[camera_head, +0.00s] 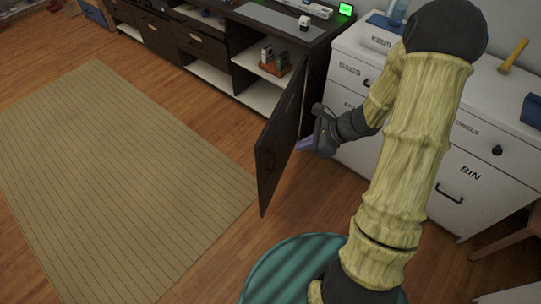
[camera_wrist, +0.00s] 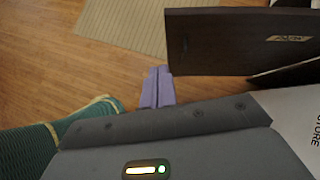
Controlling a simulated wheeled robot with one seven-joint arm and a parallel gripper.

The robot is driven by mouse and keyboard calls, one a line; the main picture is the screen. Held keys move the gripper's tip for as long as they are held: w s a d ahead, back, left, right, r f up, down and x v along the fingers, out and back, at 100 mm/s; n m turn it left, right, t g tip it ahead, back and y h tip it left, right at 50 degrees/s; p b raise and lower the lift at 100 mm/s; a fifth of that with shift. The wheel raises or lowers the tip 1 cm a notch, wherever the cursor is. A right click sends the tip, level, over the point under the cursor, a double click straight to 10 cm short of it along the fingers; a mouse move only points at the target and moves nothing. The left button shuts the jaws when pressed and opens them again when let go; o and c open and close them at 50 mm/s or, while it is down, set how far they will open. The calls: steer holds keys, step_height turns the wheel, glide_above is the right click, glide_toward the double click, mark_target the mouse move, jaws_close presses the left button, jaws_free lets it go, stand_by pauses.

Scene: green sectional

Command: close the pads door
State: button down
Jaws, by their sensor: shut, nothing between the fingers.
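The dark brown pads door (camera_head: 278,148) stands swung open at the right end of the dark low cabinet (camera_head: 225,52), sticking out over the wood floor. In the wrist view, the door (camera_wrist: 225,48) crosses the upper right and bears a small pale label too blurred to read surely. My gripper (camera_head: 304,145) is on the right side of the door, near its outer half. Its purple fingers (camera_wrist: 157,88) are together and empty, close beside the door's free end in the wrist view. I cannot tell whether they touch it.
An open shelf (camera_head: 270,68) behind the door holds small items. White drawer units (camera_head: 480,185) stand close at the right, with a blue container and a yellow-handled tool on top. A striped rug (camera_head: 110,185) lies on the left. The floor by the door's left side is clear.

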steer(key=shift+w+d+f+m+t, duration=0.3)
steer(key=shift+w+f+m, duration=0.25)
steer(key=shift+f+m, duration=0.05)
steer(key=shift+w+d+f+m+t, duration=0.25)
steer(key=shift+w+f+m+t, duration=0.05)
steer(key=shift+w+f+m, duration=0.3)
steer(key=b, duration=0.2)
glide_toward(262, 148)
step_height(262, 148, down, 4)
steer(key=a, duration=0.1)
steer(key=w+a, duration=0.1)
steer(key=a, duration=0.1)
steer(key=shift+w+f, duration=0.15)
steer(key=shift+w, duration=0.15)
steer(key=shift+w+a, duration=0.15)
steer(key=shift+a, duration=0.2)
steer(key=shift+w+a, duration=0.1)
